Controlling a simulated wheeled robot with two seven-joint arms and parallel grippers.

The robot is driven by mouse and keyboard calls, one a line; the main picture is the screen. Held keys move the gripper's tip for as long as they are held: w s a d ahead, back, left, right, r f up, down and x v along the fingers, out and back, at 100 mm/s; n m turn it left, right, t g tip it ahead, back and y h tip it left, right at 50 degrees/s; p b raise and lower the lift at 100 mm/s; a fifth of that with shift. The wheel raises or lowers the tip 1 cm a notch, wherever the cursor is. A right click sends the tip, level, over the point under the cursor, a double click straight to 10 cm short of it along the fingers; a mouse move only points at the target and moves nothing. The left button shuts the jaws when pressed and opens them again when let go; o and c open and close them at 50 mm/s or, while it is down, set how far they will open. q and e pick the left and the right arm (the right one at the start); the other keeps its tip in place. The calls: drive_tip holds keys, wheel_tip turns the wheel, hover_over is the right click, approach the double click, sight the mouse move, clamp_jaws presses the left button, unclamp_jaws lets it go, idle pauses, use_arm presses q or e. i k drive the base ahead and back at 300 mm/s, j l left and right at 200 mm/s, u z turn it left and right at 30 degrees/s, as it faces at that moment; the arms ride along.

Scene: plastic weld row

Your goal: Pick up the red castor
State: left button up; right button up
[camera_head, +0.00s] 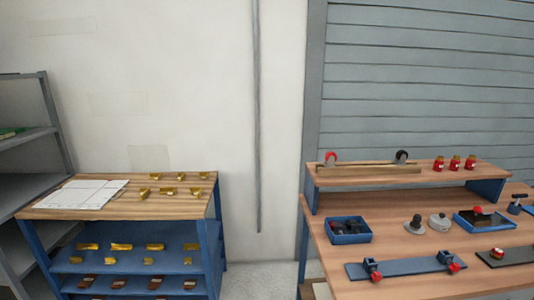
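A castor with a red wheel (330,157) stands at the left end of the raised shelf (470,171) on the right-hand workbench. A castor with a dark wheel (402,156) stands farther right on the same shelf. A long wooden strip (368,169) lies along the shelf in front of or beneath the two castors; I cannot tell which. Neither of my grippers is in view.
Several red jars (455,163) stand right on the shelf. Below, the workbench (400,262) holds a blue bin (331,231) and a clamped blue-grey strip (400,266). A table with brass pieces (130,209) stands left. A gap separates the two benches.

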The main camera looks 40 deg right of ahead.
sight(332, 158)
drive_tip(key=i+z, duration=0.45)
drive_tip(key=i+j+z, duration=0.1)
drive_tip(key=i+z, duration=0.35)
drive_tip(key=i+j+z, duration=0.2)
drive_tip(key=z, duration=0.25)
drive_tip(key=i, duration=0.05)
